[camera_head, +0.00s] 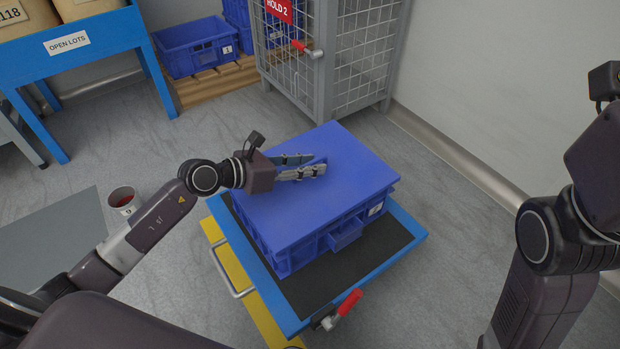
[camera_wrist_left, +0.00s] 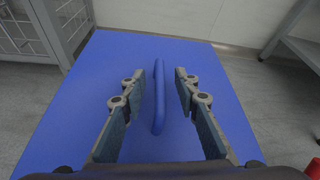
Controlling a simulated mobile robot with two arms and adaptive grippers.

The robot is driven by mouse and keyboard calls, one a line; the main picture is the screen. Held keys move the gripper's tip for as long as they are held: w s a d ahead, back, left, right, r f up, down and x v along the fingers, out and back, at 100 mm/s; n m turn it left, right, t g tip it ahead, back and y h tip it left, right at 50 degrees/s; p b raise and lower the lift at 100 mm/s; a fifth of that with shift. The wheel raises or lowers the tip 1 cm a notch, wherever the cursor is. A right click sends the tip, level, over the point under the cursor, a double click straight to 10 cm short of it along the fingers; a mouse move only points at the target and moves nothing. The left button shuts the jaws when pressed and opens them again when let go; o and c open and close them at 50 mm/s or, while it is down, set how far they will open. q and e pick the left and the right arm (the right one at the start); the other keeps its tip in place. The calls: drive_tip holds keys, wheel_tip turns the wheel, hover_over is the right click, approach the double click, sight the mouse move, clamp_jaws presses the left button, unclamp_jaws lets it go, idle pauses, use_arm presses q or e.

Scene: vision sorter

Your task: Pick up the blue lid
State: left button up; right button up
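The blue lid (camera_head: 345,165) lies flat on top of a blue crate (camera_head: 310,240). In the left wrist view the lid (camera_wrist_left: 70,120) fills most of the picture, with a raised blue handle (camera_wrist_left: 158,98) standing up from it. My left gripper (camera_head: 318,166) is over the lid in the head view. In the left wrist view its two fingers (camera_wrist_left: 160,85) are apart, one on each side of the handle, with gaps between. My left gripper hides part of the handle in the head view. My right arm is at the right edge; its fingers are out of view.
The crate stands on a blue-framed cart (camera_head: 400,255) with a dark top and a red-handled clamp (camera_head: 348,303). A wire cage (camera_head: 335,50) stands behind.

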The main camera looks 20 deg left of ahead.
use_arm(q)
clamp_jaws()
drive_tip(key=shift+r, duration=0.2)
idle(0.4)
